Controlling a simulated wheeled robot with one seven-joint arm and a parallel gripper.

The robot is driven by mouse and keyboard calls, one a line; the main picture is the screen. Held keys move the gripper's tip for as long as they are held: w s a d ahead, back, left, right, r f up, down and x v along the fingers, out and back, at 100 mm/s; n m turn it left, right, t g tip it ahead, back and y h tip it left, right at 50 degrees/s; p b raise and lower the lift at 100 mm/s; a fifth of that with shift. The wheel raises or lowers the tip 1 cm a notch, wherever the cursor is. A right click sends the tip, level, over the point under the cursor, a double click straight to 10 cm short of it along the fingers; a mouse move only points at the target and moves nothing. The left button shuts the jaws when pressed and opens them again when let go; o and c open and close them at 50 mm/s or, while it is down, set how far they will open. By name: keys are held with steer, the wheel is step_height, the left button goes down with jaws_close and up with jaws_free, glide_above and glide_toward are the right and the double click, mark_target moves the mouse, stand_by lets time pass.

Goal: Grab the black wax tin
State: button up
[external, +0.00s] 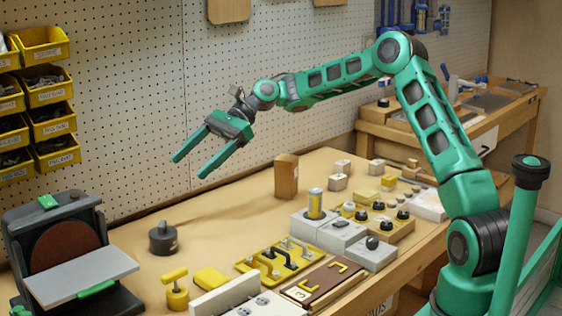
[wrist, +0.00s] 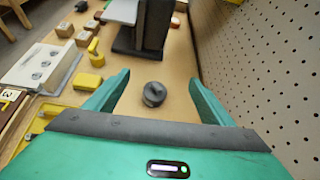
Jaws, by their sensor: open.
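A round, dark grey to black tin with a knob-like top (external: 163,238) stands upright on the bench at the left, in front of the pegboard; I take it as the black wax tin. It also shows in the wrist view (wrist: 154,94), ahead of and between my finger tips. My gripper (external: 187,166) is open and empty, high above the bench, up and to the right of the tin in the external view. Its two green fingers are spread wide in the wrist view (wrist: 158,82). Nothing hides the tin.
A disc sander (external: 75,255) stands left of the tin. A yellow block (external: 211,280) and a yellow clamp-like piece (external: 176,290) lie in front. A wooden block (external: 286,176) stands at the back. The pegboard (external: 300,80) runs close behind. Bare bench surrounds the tin.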

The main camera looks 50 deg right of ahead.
steer(key=shift+m+y, duration=0.4)
steer(key=shift+y, duration=0.2)
steer(key=f, duration=0.8)
steer(key=w+f, duration=0.1)
steer(key=f, duration=0.4)
steer(key=shift+a, duration=0.3)
glide_toward(152, 247)
steer(key=shift+s+a+r, duration=0.1)
steer(key=shift+a+r, duration=0.1)
steer(key=shift+f+x, duration=0.1)
steer(key=shift+x, duration=1.45)
steer(key=shift+f+x, duration=0.15)
steer(key=shift+x, duration=1.35)
steer(key=shift+d, duration=0.1)
steer(key=c, duration=1.3)
